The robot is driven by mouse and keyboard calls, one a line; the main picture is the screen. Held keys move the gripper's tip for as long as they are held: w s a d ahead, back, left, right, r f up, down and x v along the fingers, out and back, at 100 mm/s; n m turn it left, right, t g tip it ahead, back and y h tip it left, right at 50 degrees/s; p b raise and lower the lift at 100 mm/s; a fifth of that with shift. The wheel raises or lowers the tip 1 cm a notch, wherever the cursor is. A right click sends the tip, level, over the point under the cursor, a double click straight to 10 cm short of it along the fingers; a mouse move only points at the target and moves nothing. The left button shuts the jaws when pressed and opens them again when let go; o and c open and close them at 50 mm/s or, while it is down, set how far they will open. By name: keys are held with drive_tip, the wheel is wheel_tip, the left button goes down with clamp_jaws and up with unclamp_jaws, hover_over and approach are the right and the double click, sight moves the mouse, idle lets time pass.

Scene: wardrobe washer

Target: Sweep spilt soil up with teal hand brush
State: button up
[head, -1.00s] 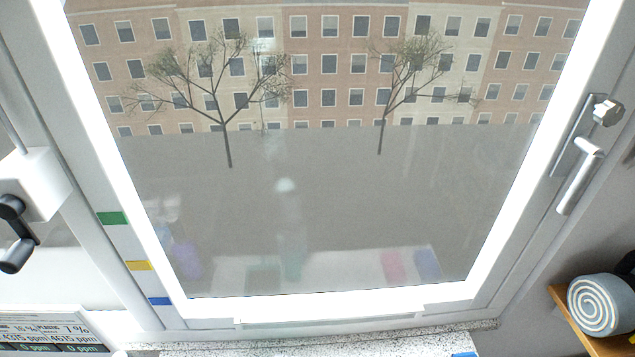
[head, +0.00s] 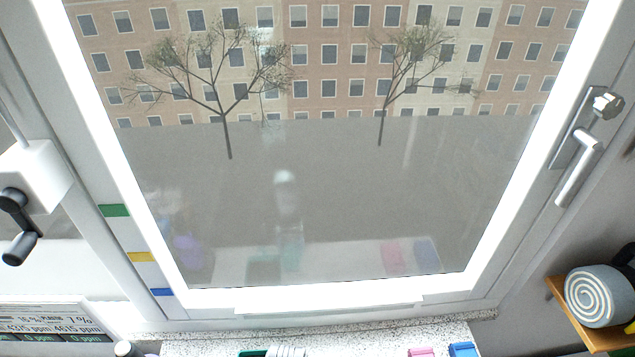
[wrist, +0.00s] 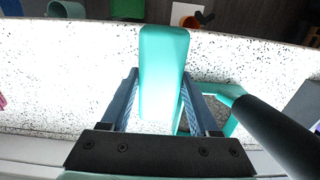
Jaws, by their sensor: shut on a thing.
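In the wrist view my gripper (wrist: 160,85) is shut on a teal handle (wrist: 164,48), which I take to be the hand brush. The handle points away from the palm, over the speckled sill (wrist: 80,75). No bristles show. Right of the fingers lies a teal-rimmed thing (wrist: 232,92) around a dark grey, grainy patch. I cannot tell whether that patch is soil. A thick black bar (wrist: 275,135) crosses beside it. In the head view a teal thing (head: 252,353) barely shows at the bottom edge. My gripper is not clearly seen there.
A closed window with a handle (head: 578,165) stands behind the sill. Pink (head: 421,352) and blue (head: 462,349) things sit on the sill at right. A rolled grey mat (head: 597,297) lies on a wooden shelf.

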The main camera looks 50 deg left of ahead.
drive_tip(key=shift+w+d, duration=0.5)
drive_tip(key=shift+w, duration=0.05)
drive_tip(key=shift+s+a, duration=0.1)
drive_tip(key=shift+s+a, duration=0.5)
drive_tip(key=shift+s, duration=0.15)
drive_tip(key=shift+w+d, duration=0.55)
drive_tip(key=shift+w, duration=0.2)
